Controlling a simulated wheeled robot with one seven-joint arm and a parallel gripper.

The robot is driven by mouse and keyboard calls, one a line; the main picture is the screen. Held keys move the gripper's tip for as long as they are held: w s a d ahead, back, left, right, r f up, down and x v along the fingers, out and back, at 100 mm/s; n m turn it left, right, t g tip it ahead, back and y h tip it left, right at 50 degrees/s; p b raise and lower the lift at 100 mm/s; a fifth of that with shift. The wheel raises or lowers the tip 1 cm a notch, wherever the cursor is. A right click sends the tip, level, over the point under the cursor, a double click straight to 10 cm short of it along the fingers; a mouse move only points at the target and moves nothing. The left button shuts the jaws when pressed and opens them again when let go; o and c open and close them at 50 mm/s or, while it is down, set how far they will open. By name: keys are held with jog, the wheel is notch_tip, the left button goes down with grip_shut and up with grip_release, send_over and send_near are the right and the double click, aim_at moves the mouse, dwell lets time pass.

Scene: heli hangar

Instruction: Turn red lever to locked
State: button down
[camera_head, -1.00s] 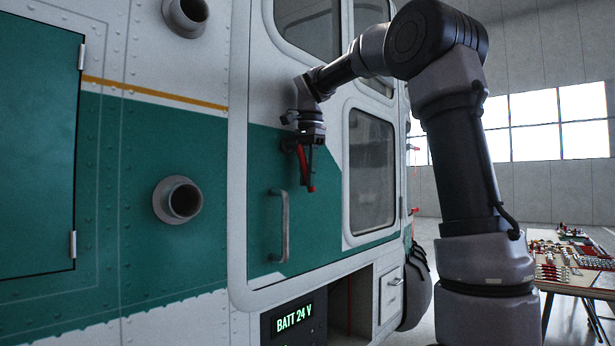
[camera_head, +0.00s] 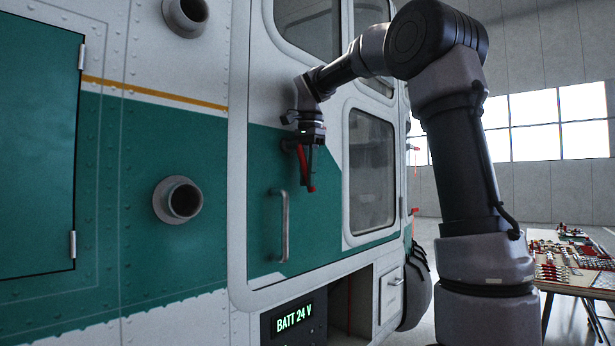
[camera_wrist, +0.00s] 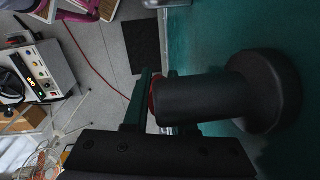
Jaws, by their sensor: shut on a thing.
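The red lever (camera_head: 303,168) is on the green helicopter door, above the grey vertical door handle (camera_head: 284,226). It hangs down with a slight tilt, its lower end to the right. My gripper (camera_head: 308,166) is shut on the lever, pointing down beside the door. In the wrist view, the lever's black round pivot and base (camera_wrist: 268,92) stand out from the green panel. A bit of the red lever (camera_wrist: 154,96) shows next to my gripper's dark finger (camera_wrist: 142,100). Most of the lever is hidden there. No locked marking is readable.
The door window (camera_head: 371,172) is right of the lever. Below is a panel reading BATT 24 V (camera_head: 294,318). A round port (camera_head: 178,200) juts out at left. A table with small parts (camera_head: 565,262) stands at right. A red cable (camera_wrist: 88,62) lies on the floor.

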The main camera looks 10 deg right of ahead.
jog(key=shift+w+r, duration=0.1)
dwell(0.4)
jog(key=t+h, duration=0.1)
jog(key=w+d+r+t+h, duration=0.1)
jog(key=shift+d+r+h, duration=0.2)
jog(key=shift+d+h, duration=0.05)
jog(key=shift+h, duration=0.15)
notch_tip(320, 180, up, 6)
jog(key=w+d+t+h, duration=0.1)
jog(key=d+t+h, duration=0.1)
jog(key=t+h, duration=0.3)
jog(key=shift+w+d+n+t+h, duration=0.15)
jog(key=shift+w+n+t+h, duration=0.2)
jog(key=shift+h, duration=0.95)
jog(key=shift+r, duration=0.15)
jog(key=c, duration=0.7)
grip_release()
jog(key=shift+c, duration=0.2)
